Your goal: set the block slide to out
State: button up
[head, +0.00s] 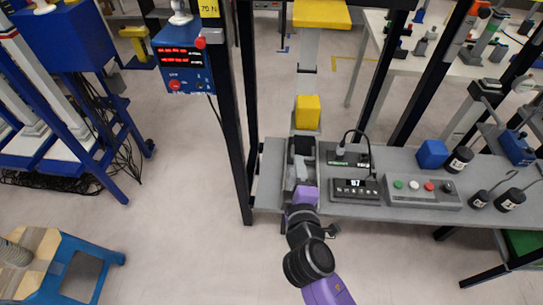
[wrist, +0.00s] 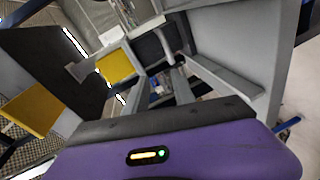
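A long grey channel-shaped fixture (head: 290,160), which I take to be the block slide, lies at the left end of the grey bench. A yellow block (head: 307,113) stands at its far end. My gripper (head: 304,192), purple, is at the near end of the channel and hides part of it. In the wrist view grey walls (wrist: 240,75) are close in front of the purple gripper body. A yellow face (wrist: 117,68) shows beyond, but I cannot tell which part it is.
A control box with a display (head: 355,189) and a button box (head: 422,193) sit right of the channel. A blue block (head: 432,154) and several black weights are farther right. Open floor (head: 180,210) lies left.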

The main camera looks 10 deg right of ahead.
aim_at(304, 142)
jog(key=shift+s+d+f+n+g+h, duration=0.1)
jog(key=shift+d+f+n+g+h, duration=0.15)
jog(key=shift+f, duration=0.3)
jog(key=shift+s+d+f+n+g+h, duration=0.1)
jog(key=shift+d+f+n+g+h, duration=0.05)
jog(key=shift+f+h, duration=0.3)
jog(key=shift+s+d+f, duration=0.1)
jog(key=shift+d, duration=0.25)
jog(key=shift+d+f, duration=0.1)
jog(key=shift+d, duration=0.1)
jog(key=x, duration=0.7)
jog(key=shift+w+d+p, duration=0.15)
jog(key=shift+w+p, duration=0.1)
jog(key=shift+p, duration=0.05)
grip_shut()
jog(key=shift+f, duration=0.1)
